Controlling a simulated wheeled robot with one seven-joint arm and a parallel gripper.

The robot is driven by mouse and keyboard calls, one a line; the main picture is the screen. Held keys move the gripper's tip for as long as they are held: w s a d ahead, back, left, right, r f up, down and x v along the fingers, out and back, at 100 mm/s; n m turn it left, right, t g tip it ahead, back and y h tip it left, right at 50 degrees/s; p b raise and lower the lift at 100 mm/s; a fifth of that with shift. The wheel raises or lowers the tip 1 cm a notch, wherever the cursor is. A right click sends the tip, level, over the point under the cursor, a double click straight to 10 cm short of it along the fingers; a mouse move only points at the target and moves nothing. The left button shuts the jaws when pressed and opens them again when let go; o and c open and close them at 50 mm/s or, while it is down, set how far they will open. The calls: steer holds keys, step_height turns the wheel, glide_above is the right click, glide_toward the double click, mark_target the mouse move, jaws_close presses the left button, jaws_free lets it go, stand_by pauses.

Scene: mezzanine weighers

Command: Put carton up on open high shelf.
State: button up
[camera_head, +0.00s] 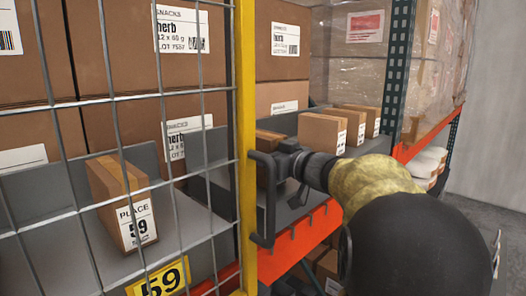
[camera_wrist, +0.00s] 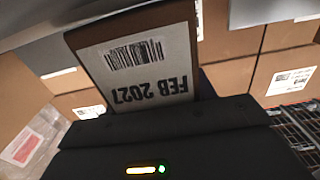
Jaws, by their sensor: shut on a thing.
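My gripper (camera_head: 284,158) is shut on a brown carton. In the wrist view the held carton (camera_wrist: 95,50) stands beyond the dark gripper body (camera_wrist: 170,130), with a white label reading "FEB 2027" upside down. In the head view only a brown part of it (camera_head: 268,140) shows beside the yellow post; the gripper and a black bar hide the rest. The open shelf (camera_head: 305,212), grey with an orange front beam, lies to the right of the post. The carton is at this shelf's left end; I cannot tell whether it touches the deck.
A yellow post (camera_head: 245,110) and wire mesh (camera_head: 110,95) close off the left bay, where a carton marked "PLACE 59" (camera_head: 105,195) stands. A black handle-like bar (camera_head: 270,215) is by the post. Several small cartons (camera_head: 320,132) stand farther right on the open shelf; large boxes (camera_head: 283,50) are behind.

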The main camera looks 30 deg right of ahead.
steer(key=shift+w+f, duration=0.1)
steer(key=shift+w, duration=0.25)
steer(key=o, duration=1.3)
steer(key=shift+s, duration=0.25)
steer(key=shift+c, duration=0.2)
steer(key=shift+w, duration=0.15)
steer(key=b+v, duration=0.5)
steer(key=v, duration=0.7)
